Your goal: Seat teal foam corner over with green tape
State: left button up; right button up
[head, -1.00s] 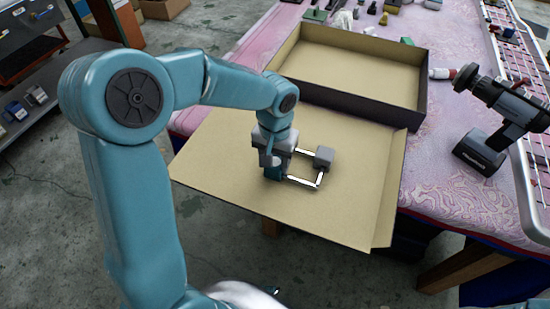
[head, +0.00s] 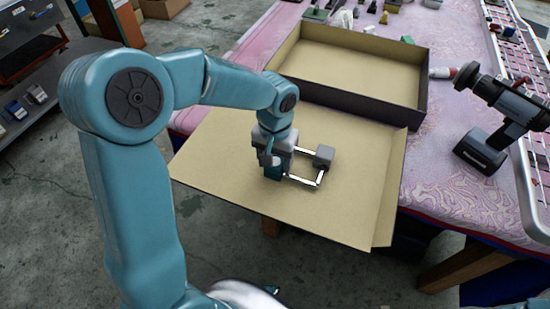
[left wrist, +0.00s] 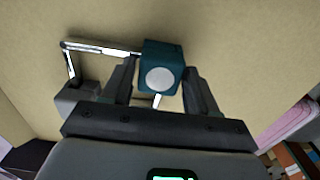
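A teal foam corner (left wrist: 162,65) with a pale round spot sits at one corner of a small frame of white rods (head: 303,182). The frame lies on the tan tray in front of the box. My left gripper (head: 273,172) points down at this corner. In the left wrist view its two dark fingers (left wrist: 162,78) stand on either side of the teal block, their tips against its sides. A grey corner block (head: 324,157) sits on another corner of the frame, and a further corner is bare. The frame's part under my gripper is hidden. My right gripper is out of view.
The tan tray (head: 345,205) is clear right of the frame. Behind it stands an open, empty dark-sided box (head: 355,68). A drill-like tool (head: 500,125) stands on the pink mat (head: 445,190) at right. Several small items lie at the table's back. A long rack (head: 525,70) lies at far right.

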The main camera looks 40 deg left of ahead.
aim_at(275, 162)
pick_arm(q)
jog(key=o, duration=0.6)
jog(key=shift+r+p, duration=2.7)
jog(key=shift+r, duration=0.85)
jog(key=shift+s, duration=0.1)
